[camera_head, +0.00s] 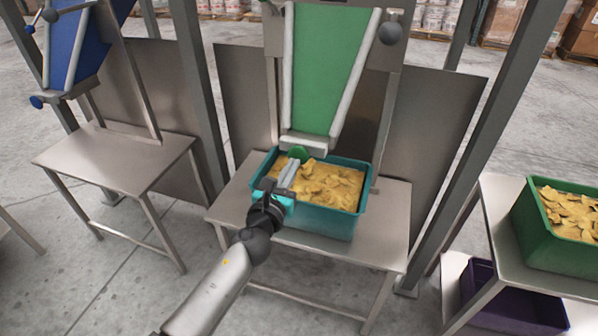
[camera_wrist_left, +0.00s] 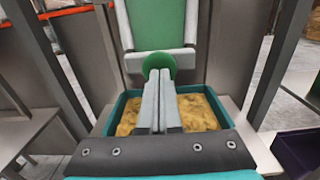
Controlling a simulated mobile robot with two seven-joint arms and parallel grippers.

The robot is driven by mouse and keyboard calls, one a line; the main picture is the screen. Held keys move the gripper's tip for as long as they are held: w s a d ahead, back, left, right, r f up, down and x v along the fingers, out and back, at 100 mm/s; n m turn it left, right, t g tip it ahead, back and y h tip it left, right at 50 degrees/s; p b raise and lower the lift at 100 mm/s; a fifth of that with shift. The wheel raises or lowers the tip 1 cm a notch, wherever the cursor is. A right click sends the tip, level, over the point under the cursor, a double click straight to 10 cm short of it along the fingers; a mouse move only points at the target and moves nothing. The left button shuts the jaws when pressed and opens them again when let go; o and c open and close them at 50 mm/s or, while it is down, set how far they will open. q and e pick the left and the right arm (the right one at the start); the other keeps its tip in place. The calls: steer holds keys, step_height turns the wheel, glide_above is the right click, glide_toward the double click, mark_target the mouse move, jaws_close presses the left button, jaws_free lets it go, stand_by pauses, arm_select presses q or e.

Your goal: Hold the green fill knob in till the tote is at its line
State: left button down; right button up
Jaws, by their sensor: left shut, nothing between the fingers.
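The green fill knob (camera_head: 298,152) is a round disc at the lower end of the green chute (camera_head: 326,70). In the left wrist view the knob (camera_wrist_left: 158,63) is directly beyond my fingertips, which overlap its lower part. My left gripper (camera_head: 293,167) is shut and empty, its tips at the knob; I cannot tell how far the knob is pressed in. The teal tote (camera_head: 325,222) stands on a steel table below the chute, holding yellow chips (camera_head: 330,183) near its rim. It also shows in the left wrist view (camera_wrist_left: 112,117). No fill line is visible. My right gripper is out of view.
A blue chute (camera_head: 68,50) stands above an empty steel table (camera_head: 115,158) at left. At right, a green tote of chips (camera_head: 555,245) sits on another table, with a purple bin (camera_head: 495,300) below. Grey posts flank the middle station.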

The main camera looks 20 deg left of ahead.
arm_select(q)
steer(key=s, duration=0.9)
steer(key=shift+s+a+f, duration=0.15)
steer(key=shift+s+f, duration=0.05)
steer(key=shift+s, duration=0.05)
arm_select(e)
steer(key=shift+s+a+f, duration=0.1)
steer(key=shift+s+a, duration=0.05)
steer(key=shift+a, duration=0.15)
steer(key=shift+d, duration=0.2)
